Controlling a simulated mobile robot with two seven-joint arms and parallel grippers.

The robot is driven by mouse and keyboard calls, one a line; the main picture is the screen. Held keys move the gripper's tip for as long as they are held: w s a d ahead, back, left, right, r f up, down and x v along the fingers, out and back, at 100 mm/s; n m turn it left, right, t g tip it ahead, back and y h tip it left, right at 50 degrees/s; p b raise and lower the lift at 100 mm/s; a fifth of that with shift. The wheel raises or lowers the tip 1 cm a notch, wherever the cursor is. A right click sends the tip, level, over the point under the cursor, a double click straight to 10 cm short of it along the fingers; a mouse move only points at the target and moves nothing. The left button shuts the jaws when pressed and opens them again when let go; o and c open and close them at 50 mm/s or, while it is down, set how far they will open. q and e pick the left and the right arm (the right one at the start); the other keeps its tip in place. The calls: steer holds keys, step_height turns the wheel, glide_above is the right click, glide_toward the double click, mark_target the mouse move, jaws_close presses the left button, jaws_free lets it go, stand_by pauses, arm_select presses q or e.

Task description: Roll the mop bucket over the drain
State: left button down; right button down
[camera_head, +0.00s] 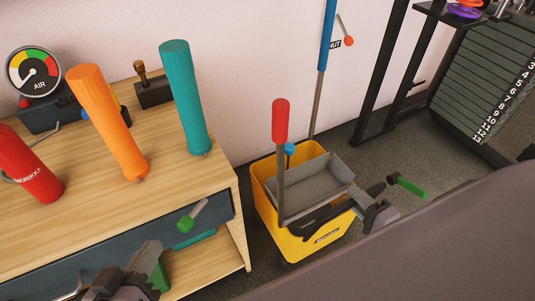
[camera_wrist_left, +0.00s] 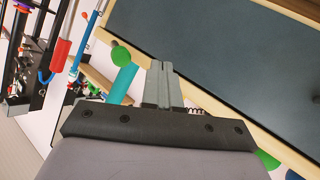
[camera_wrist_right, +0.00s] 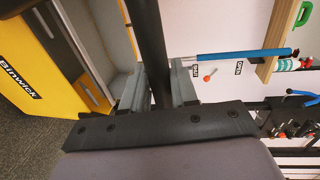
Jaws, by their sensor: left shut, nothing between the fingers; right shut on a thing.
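The yellow mop bucket (camera_head: 268,210) stands upright on the dark floor beside the wooden bench, with a grey wringer (camera_head: 310,190) on top and a red-gripped lever (camera_head: 281,122) rising from it. My right gripper (camera_head: 364,207) is at the bucket's right side, shut on its dark bar-like handle; the right wrist view shows this dark bar (camera_wrist_right: 150,45) between the fingers and the yellow bucket wall (camera_wrist_right: 30,65) at left. My left gripper (camera_head: 154,254) is shut and empty in front of the bench drawer. I cannot make out a drain in any view.
The wooden bench (camera_head: 75,215) carries red, orange and teal cylinders and an air gauge (camera_head: 34,70). A blue-handled pole (camera_head: 326,35) stands behind the bucket. A green-handled part (camera_head: 410,187) is to its right. A black rack stands farther back; some floor between is clear.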

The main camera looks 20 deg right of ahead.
steer(key=s+p, duration=0.1)
steer(key=s, duration=0.6)
steer(key=shift+d+r+p, duration=0.15)
steer(key=shift+d+p, duration=0.2)
steer(key=shift+s, duration=0.15)
stand_by(0.6)
steer(key=shift+s+p, duration=0.3)
steer(key=shift+s, duration=0.55)
jaws_free()
steer(key=s+r+p, duration=0.1)
steer(key=s+p, duration=0.2)
steer(key=s, duration=0.7)
steer(key=shift+d, duration=0.35)
